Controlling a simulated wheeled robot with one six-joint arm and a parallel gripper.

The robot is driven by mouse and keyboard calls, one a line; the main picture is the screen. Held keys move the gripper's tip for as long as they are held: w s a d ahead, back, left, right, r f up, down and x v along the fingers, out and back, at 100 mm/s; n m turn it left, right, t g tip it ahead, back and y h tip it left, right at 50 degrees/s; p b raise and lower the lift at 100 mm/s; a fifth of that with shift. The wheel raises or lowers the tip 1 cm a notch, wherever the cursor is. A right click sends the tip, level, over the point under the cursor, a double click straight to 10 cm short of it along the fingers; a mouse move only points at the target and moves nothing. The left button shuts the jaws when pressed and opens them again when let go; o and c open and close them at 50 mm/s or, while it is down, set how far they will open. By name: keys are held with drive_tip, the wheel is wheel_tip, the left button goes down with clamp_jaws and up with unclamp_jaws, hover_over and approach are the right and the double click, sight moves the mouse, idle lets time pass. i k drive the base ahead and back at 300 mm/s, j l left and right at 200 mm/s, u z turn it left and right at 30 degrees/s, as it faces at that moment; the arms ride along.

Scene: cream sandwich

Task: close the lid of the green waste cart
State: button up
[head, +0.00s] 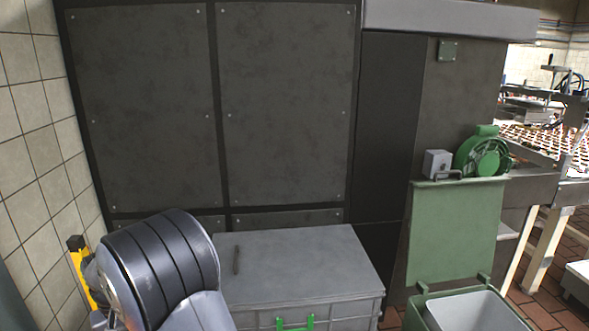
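The green waste cart (413,314) stands at the lower right, cut off by the bottom edge of the view. Its lid (454,232) is open, standing upright behind the cart's mouth, with hinges at its lower edge. A grey inner bin (470,312) shows in the open mouth. A dark handle shows near the lid's top edge. A dark grey link of my arm fills the lower left, well apart from the cart. My gripper cannot be made out in this view.
A grey lidded crate (300,258) with a green latch stands between my arm and the cart. A dark panelled wall (285,110) closes off the back. A green round fitting (483,156) sits just above the lid. A machine with trays (545,139) is at the right.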

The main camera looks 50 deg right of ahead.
sight(454, 223)
drive_tip(key=z, duration=2.75)
